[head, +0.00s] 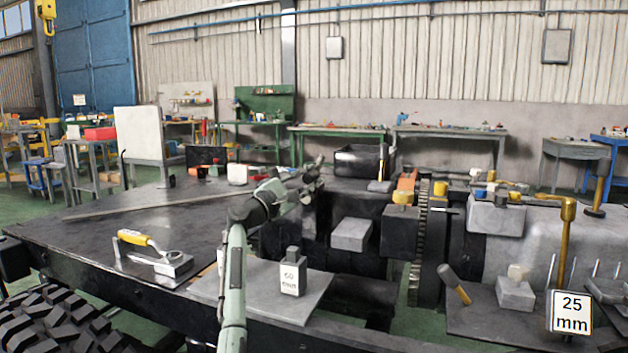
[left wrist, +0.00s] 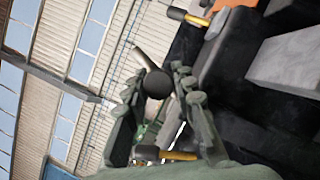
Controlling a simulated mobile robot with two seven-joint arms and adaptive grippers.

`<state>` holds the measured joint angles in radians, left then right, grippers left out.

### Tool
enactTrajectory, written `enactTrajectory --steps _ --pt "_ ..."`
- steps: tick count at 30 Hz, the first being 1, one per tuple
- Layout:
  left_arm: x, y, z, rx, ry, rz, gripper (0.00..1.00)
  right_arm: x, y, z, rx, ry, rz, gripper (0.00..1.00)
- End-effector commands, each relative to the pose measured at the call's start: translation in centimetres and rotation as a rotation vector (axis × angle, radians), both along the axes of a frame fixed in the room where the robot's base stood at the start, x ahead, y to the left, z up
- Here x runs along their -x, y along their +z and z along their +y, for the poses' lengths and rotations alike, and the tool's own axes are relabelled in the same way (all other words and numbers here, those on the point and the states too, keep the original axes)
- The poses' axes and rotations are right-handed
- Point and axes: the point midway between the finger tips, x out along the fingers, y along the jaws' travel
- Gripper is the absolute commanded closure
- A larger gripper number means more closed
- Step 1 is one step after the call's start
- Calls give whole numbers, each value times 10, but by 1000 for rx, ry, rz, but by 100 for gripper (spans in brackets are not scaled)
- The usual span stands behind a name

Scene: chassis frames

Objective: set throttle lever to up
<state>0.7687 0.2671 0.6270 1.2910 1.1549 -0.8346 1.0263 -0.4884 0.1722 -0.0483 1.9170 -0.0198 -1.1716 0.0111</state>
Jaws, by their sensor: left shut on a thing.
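My left gripper (head: 312,175) reaches to the left side of the dark box behind the chassis middle, its arm rising from the bottom of the head view. In the left wrist view my left gripper (left wrist: 160,90) has its two green-grey fingers closed around a black ball knob (left wrist: 158,84). A short grey rod runs from the knob to the upper left; I take this to be the throttle lever. In the head view the lever is too small and too covered by the gripper to make out its position. My right gripper is in neither view.
A black open bin (head: 357,161) stands just right of the gripper. A grey block (head: 351,234) and a labelled bottle (head: 292,275) sit nearer. A yellow-handled tool (head: 143,239) lies on the left plate. That left plate (head: 150,205) has much free room.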

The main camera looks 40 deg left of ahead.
Motion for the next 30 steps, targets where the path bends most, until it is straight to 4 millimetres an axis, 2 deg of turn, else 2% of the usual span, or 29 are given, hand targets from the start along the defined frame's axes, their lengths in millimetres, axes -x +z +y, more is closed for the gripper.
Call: enactTrajectory --steps 18,19,21,24,30 --pt "1 2 4 42 3 -12 100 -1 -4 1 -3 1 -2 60" --pt "1 2 4 42 3 -12 74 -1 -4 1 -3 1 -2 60" --pt "1 2 4 42 2 -12 65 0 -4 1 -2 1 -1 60" --pt "1 2 4 42 2 -12 54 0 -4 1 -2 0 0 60" --pt "1 2 3 41 0 -11 54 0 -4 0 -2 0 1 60"
